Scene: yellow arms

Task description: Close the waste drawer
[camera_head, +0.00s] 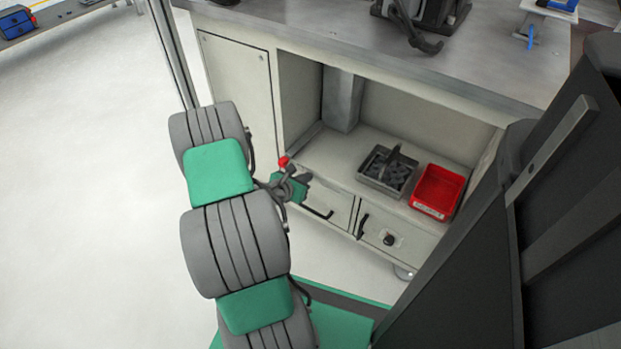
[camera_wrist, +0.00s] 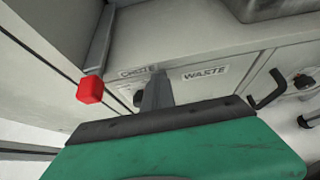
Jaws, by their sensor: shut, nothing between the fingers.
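The waste drawer (camera_wrist: 220,88) has a pale front with a "WASTE" label and sits under the open shelf in the wrist view. In the head view its front (camera_head: 338,205) looks flush or nearly flush with the cabinet, and a dark bar handle shows low on it. I cannot tell if a small gap remains. My gripper (camera_wrist: 157,92) is shut and empty in front of the drawer's left part, beside a second, partly hidden label. In the head view my gripper (camera_head: 303,180) is at the drawer's upper left. Whether it touches the front is unclear.
A grey bin (camera_head: 388,172) and a red bin (camera_head: 437,190) stand on the shelf above. Right of the drawer is a panel (camera_head: 400,232) with a dark handle and round knob. A tall cabinet door (camera_head: 238,90) is left. The floor at left is clear.

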